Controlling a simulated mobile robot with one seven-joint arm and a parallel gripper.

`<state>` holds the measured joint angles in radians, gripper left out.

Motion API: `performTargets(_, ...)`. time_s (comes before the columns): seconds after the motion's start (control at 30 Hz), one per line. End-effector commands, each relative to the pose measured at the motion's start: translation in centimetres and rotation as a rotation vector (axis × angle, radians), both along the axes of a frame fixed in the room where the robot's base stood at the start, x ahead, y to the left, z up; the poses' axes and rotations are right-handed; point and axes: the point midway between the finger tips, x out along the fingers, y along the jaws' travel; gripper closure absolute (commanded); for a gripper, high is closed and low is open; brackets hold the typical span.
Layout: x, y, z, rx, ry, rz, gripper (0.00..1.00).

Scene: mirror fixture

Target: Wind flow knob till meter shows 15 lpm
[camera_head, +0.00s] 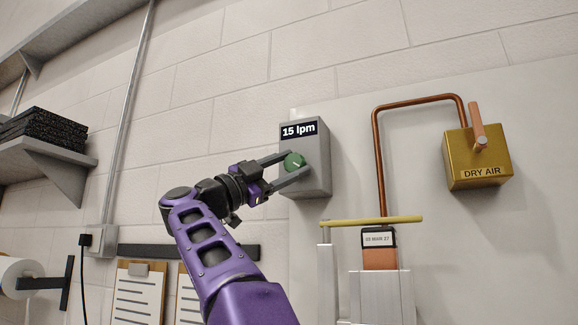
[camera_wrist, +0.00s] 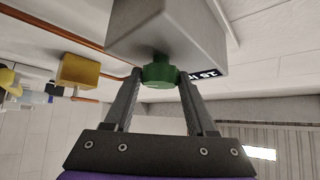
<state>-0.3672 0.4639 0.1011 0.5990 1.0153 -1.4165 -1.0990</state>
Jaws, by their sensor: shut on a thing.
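The flow meter is a grey box (camera_head: 318,180) on the wall panel with a black display (camera_head: 299,130) that reads "15 lpm". A green knob (camera_head: 293,161) with a pale mark is on its front. My gripper (camera_head: 288,168) reaches it from the left, and its two fingers are shut on the knob. In the wrist view the fingers press on both sides of the green knob (camera_wrist: 159,74), below the grey box (camera_wrist: 180,35). The display (camera_wrist: 204,75) shows there only in part, upside down.
A brass box (camera_head: 475,160) marked "DRY AIR", with a copper lever (camera_head: 478,125), is at the right. A copper pipe (camera_head: 378,165) runs from it down to a fixture with a yellow bar (camera_head: 375,221). A shelf (camera_head: 45,155) with dark stacked items and clipboards (camera_head: 137,296) are at the left.

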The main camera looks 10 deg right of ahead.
Motion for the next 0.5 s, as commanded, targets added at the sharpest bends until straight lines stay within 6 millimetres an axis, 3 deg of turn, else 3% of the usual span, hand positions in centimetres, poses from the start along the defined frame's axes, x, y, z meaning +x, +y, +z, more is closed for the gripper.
performTargets(0.5, 0.06, 0.04, 0.01, 0.04, -0.028, 0.0, 0.99)
